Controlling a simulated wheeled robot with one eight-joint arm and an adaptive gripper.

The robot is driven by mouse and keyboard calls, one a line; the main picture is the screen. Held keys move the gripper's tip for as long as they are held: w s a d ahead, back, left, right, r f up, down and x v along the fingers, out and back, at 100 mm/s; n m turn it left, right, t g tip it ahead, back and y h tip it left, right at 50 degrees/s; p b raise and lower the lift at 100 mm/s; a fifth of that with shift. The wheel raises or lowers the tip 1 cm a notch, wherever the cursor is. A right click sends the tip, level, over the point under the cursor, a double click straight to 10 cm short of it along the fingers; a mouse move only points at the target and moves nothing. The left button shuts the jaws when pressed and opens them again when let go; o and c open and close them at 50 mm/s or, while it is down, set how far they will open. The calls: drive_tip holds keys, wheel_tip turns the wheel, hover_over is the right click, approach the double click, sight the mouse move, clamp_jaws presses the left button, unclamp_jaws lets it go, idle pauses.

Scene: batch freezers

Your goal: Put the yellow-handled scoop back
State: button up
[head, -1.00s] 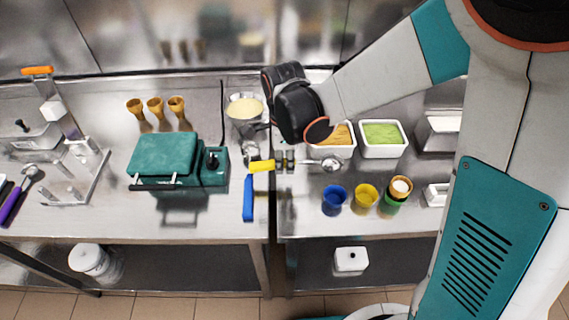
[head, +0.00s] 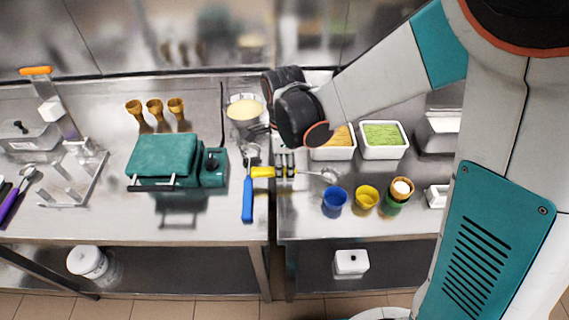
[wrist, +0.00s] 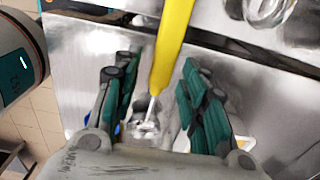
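The yellow-handled scoop (head: 262,172) lies crosswise over the seam between the two counters, handle to the left, metal bowl to the right. In the wrist view its yellow handle (wrist: 172,45) runs down between my fingers, with its thin metal rod lower down. My gripper (head: 285,165) points down over the handle. In the wrist view my gripper (wrist: 158,95) has its green-padded fingers apart, one on each side of the scoop, with gaps showing. Whether the scoop touches the counter everywhere is hard to tell.
A blue-handled scoop (head: 248,198) lies close left of the yellow handle. Blue (head: 334,201) and yellow (head: 366,198) cups stand to the right. Behind are a green-filled tub (head: 382,152) and a bowl of pale cream (head: 244,110). A green machine (head: 165,160) stands left.

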wheel_tip(320, 180, up, 13)
drive_tip(key=p, duration=0.9)
drive_tip(key=shift+r, duration=0.15)
